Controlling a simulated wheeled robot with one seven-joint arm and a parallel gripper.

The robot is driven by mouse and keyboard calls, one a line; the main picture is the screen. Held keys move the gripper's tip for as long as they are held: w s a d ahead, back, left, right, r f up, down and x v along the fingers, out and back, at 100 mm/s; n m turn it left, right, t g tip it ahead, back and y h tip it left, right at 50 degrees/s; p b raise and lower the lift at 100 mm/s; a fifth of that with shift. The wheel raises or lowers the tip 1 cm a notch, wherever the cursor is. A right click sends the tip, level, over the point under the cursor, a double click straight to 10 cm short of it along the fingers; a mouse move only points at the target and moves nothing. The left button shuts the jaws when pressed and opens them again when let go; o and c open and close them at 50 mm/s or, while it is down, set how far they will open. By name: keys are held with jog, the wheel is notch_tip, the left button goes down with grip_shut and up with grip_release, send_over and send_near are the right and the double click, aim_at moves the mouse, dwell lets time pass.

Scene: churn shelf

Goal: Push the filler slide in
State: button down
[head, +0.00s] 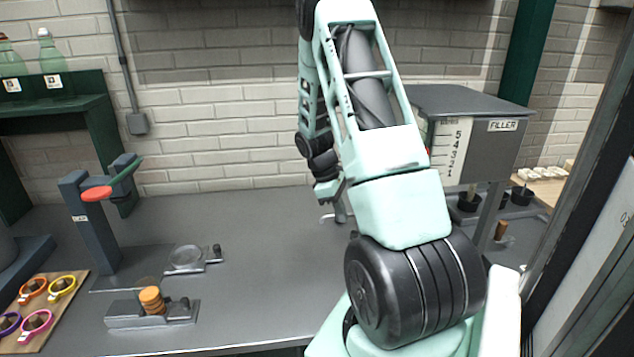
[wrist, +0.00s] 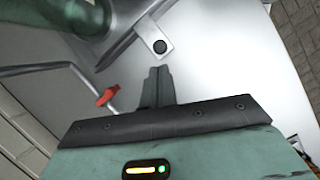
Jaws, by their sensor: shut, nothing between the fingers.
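The filler (head: 505,140) is a dark grey box on legs at the right of the head view, with a white 1-to-5 scale on its face. I cannot identify its slide for certain. The wrist view shows a pale metal surface (wrist: 215,65) and a strip with a round black knob or hole (wrist: 160,47) just beyond my fingertips. My gripper (wrist: 157,72) is shut and empty, its fingers pointing at that black spot. I cannot tell whether they touch it. In the head view my arm hides much of the filler's left side.
A bent rod with a red end (wrist: 108,96) lies left of my fingers. In the head view, a stand with a red-orange disc (head: 97,193), a fixture with stacked orange discs (head: 151,300) and a board of coloured rings (head: 38,322) stand left. The middle counter (head: 265,240) is clear.

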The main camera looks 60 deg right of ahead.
jog(key=b+v, duration=0.2)
jog(key=v, duration=1.1)
jog(key=shift+w, duration=0.3)
jog(key=shift+a+f, duration=0.1)
jog(key=w+a+n+t, duration=0.2)
jog(key=a, duration=1.4)
jog(key=w+a+n+t, duration=0.1)
jog(key=w+a, duration=0.1)
jog(key=a, duration=1.3)
jog(key=s+a+f+n+t+y, duration=0.1)
jog(key=s+a+f+n, duration=0.1)
jog(key=s+a, duration=1.5)
jog(key=shift+a+y+b, duration=0.3)
jog(key=shift+a+b, duration=0.1)
jog(key=shift+a, duration=0.6)
jog(key=shift+d, duration=0.1)
